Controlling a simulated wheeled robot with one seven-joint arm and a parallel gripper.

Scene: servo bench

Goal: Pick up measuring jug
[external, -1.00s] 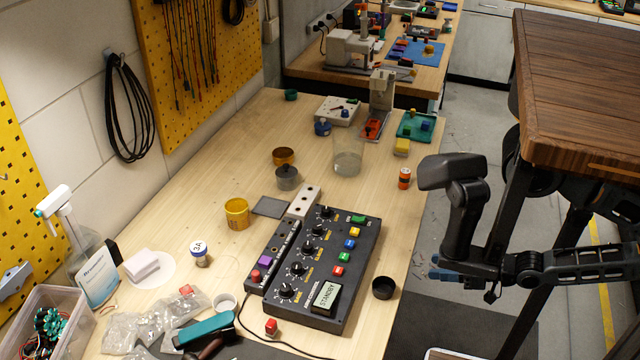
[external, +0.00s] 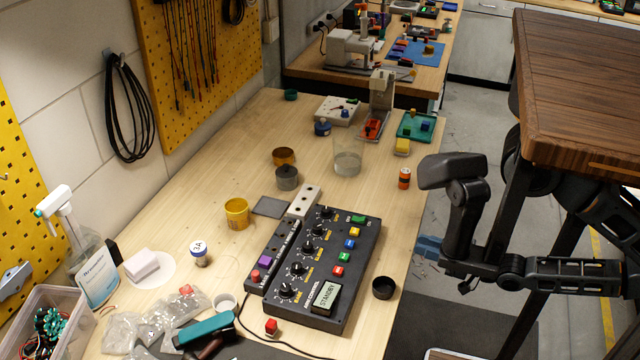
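The likely measuring jug is a clear, see-through container (external: 347,160) standing upright on the wooden bench, toward its far right side. Its lower part looks greyish; a handle or markings cannot be made out.
An orange-and-black can (external: 404,178) stands near the right edge, right of the jug. A black control box (external: 325,265) fills the near middle. A grey cup (external: 287,178) and yellow cup (external: 237,213) stand left. A yellow block (external: 402,146) lies behind the can.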

